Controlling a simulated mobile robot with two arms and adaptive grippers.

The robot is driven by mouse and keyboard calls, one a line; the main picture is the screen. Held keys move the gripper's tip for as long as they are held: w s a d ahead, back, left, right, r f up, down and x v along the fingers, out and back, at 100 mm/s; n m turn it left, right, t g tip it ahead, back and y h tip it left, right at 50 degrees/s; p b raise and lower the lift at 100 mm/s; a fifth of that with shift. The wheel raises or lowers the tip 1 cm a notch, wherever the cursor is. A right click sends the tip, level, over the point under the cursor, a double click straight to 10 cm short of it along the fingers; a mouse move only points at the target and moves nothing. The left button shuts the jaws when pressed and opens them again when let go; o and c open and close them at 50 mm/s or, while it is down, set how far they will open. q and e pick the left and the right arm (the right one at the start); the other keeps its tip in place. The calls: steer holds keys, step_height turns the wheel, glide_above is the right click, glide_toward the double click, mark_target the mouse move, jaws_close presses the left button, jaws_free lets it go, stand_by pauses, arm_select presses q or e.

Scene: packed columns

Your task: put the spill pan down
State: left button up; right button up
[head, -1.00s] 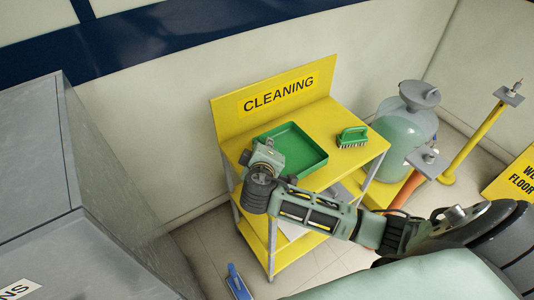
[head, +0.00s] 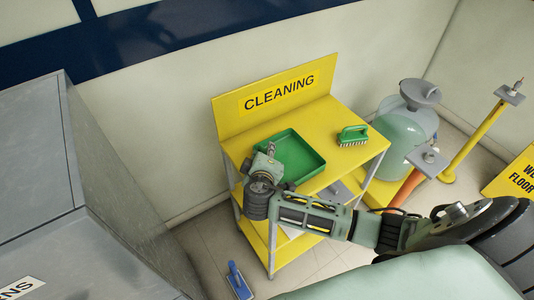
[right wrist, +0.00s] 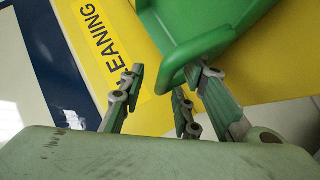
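The green spill pan (head: 305,174) rests flat on the top shelf of the yellow cleaning cart (head: 340,110). Its corner also shows in the right wrist view (right wrist: 190,58). My right gripper (head: 270,150) is at the pan's near left side, over the cart's front edge. In the right wrist view its fingers are spread apart, with the pan's corner just beyond their tips. The fingers look open, and whether one still touches the rim is hard to tell. My left gripper is not in view.
A green scrub brush (head: 352,136) sits to the pan's right on the same shelf. A large pale green tank (head: 405,135) stands right of the cart. A grey cabinet (head: 130,200) is at the left. A blue-handled tool (head: 238,280) is on the floor.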

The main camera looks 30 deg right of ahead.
steer(key=b+v, duration=0.1)
steer(key=v, duration=1.1)
